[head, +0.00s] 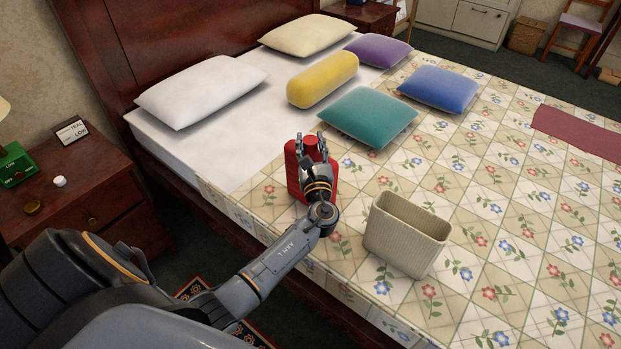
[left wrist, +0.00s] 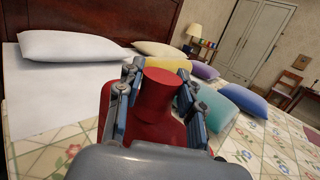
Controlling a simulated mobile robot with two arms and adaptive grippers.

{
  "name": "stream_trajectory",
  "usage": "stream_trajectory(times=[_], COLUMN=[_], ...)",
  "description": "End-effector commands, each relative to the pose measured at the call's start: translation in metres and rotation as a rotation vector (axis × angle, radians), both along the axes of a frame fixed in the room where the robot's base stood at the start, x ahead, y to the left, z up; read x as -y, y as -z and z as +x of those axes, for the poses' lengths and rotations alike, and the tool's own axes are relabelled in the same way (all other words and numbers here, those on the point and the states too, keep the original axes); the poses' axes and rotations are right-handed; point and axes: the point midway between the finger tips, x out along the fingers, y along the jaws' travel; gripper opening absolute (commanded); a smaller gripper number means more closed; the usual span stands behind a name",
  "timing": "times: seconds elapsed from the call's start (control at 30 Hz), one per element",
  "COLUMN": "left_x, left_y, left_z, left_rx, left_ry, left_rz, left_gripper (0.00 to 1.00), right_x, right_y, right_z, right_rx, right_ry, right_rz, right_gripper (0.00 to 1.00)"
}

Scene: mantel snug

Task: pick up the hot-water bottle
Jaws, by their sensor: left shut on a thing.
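The red hot-water bottle (head: 293,172) is on the bed's patterned quilt, near the white sheet, in the head view. My left gripper (head: 312,145) is over it, with its fingers on either side of the bottle's neck. In the left wrist view the red bottle (left wrist: 163,95) fills the space between the two fingers of my left gripper (left wrist: 160,88), which is shut on its neck. Part of the bottle is hidden behind my gripper and wrist. I cannot tell whether its base is clear of the quilt. My right gripper is not in view.
A ribbed beige bin (head: 407,235) stands on the quilt close to the right of my left wrist. A teal cushion (head: 367,117), a yellow bolster (head: 322,80) and a white pillow (head: 200,92) lie beyond. A nightstand (head: 90,180) stands at the left.

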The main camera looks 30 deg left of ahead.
Motion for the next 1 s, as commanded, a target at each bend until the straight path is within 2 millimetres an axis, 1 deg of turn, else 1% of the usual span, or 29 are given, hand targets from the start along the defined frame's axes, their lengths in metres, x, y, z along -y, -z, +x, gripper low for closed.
stream_trajectory(times=[0.33,0.47,0.57,0.77,0.87,1.0], left_x=[0.000,0.000,0.000,0.000,-0.001,-0.002], left_y=[-0.002,-0.006,-0.013,-0.034,-0.042,-0.059], left_z=[0.000,0.000,0.000,0.000,-0.008,-0.022], left_rx=[0.002,0.003,0.003,0.006,0.003,0.003], left_ry=[0.000,-0.001,0.000,0.002,0.000,0.000], left_rz=[0.001,0.000,-0.001,0.000,-0.001,-0.001], left_gripper=[0.00,0.00,0.00,0.00,0.00,0.00], right_x=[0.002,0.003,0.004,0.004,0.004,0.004], right_y=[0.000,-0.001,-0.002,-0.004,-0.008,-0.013], right_z=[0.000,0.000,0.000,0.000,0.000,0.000], right_rx=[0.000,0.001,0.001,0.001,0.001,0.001], right_ry=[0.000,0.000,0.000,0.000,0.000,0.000], right_rz=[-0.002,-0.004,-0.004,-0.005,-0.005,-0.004], right_gripper=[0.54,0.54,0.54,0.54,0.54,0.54])
